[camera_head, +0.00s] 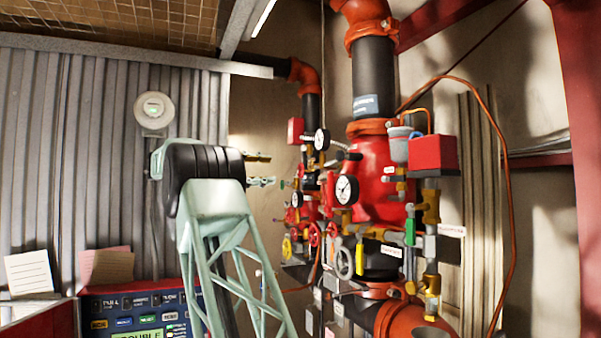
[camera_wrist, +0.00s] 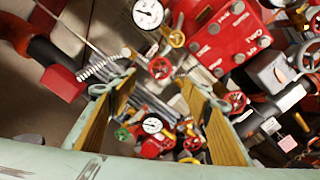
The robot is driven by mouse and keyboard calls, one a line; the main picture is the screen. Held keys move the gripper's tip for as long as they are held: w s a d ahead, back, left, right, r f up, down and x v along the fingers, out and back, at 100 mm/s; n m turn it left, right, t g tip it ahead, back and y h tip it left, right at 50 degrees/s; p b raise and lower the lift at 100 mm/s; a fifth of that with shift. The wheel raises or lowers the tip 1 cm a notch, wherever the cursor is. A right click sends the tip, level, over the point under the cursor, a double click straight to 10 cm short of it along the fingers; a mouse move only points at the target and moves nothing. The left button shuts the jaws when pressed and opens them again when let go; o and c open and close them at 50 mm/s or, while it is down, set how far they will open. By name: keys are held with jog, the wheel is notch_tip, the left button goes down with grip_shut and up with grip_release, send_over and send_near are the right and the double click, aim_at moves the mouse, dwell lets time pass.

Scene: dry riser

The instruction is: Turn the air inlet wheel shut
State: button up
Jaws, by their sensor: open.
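Several small handwheels sit on the red valve trim. In the head view I see red wheels (camera_head: 314,235), a yellow wheel (camera_head: 287,247) and a larger grey wheel (camera_head: 344,262). I cannot read a label that marks the air inlet wheel. My gripper (camera_head: 262,169) is open and empty, up and left of these wheels. In the wrist view my gripper (camera_wrist: 157,92) has its two yellow-faced fingers spread. One red wheel (camera_wrist: 160,68) shows just beyond the gap between the fingertips. Another red wheel (camera_wrist: 236,102) shows beside the right finger. Neither wheel is visibly touched.
Pressure gauges (camera_head: 346,189), a red valve body (camera_head: 374,180) and brass piping crowd the area right of my gripper. A copper-coloured tube (camera_head: 510,200) loops at the right. A blue control panel (camera_head: 140,312) stands lower left. Space before the corrugated wall (camera_head: 90,150) looks open.

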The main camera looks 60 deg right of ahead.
aim_at(299, 170)
jog(key=shift+b+x, duration=0.5)
jog(key=shift+x, duration=6.2)
jog(key=shift+c, duration=0.5)
jog(key=c, duration=0.8)
